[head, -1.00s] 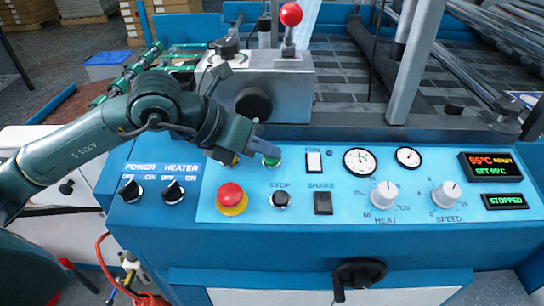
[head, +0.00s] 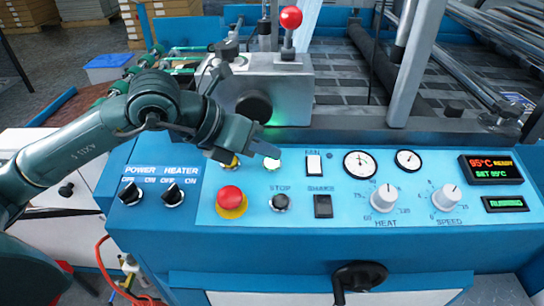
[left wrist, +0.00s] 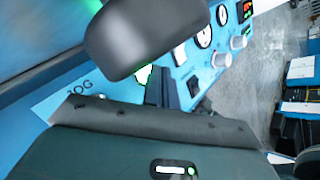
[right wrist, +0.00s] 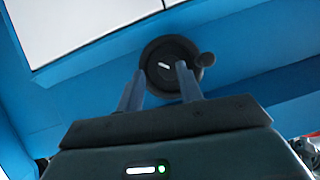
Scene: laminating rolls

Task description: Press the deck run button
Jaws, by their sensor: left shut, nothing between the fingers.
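The run button (head: 272,163) glows bright green-white on the blue control deck, right of a yellow button (head: 232,161) and above the black STOP button. It also shows as a bright glow in the left wrist view (left wrist: 143,75). My left gripper (head: 266,149) is shut and empty, its tips at the run button and partly covering it; I cannot tell whether they still touch it. The small status display (head: 505,203) reads RUNNING in green. My right gripper (right wrist: 158,82) is open, its fingers apart below the deck near the black crank wheel (right wrist: 165,63).
A red mushroom button (head: 231,198), STOP button (head: 280,202) and SHAKE switch (head: 323,206) sit close to the left gripper. HEAT (head: 384,198) and SPEED (head: 446,197) knobs are further right. A metal block with a red-topped lever (head: 291,18) rises behind.

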